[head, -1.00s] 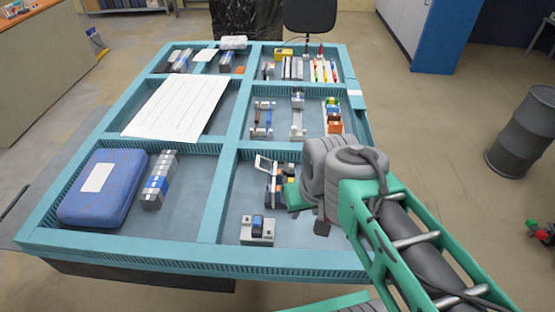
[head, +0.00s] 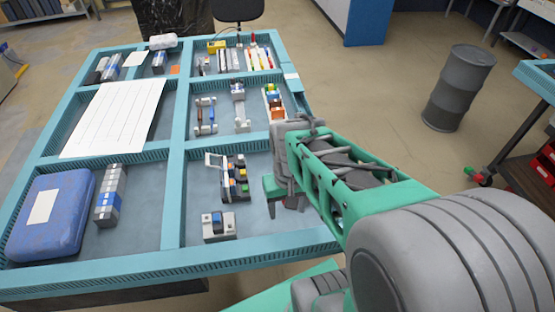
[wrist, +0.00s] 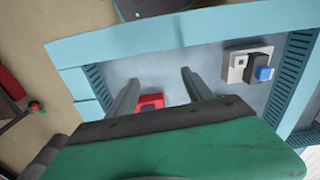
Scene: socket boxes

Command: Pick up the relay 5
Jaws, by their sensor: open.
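No label reading relay 5 is legible, so I cannot tell which part it is. In the front right compartment, a small grey-white block with a dark and blue part (head: 218,226) sits near the front wall. A similar block shows at right in the wrist view (wrist: 248,66). Behind it stands a dark device with orange and blue parts (head: 236,180). My gripper (wrist: 160,80) is open and empty. A red part (wrist: 150,103) shows between its fingers on the compartment floor, apart from them; my arm hides that spot in the head view.
The teal divided table (head: 172,210) has raised walls around each compartment. A blue case (head: 48,228) and a grey terminal row (head: 110,195) lie in the front left compartment, white sheets (head: 115,115) behind. A barrel (head: 460,88) stands on the floor at right.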

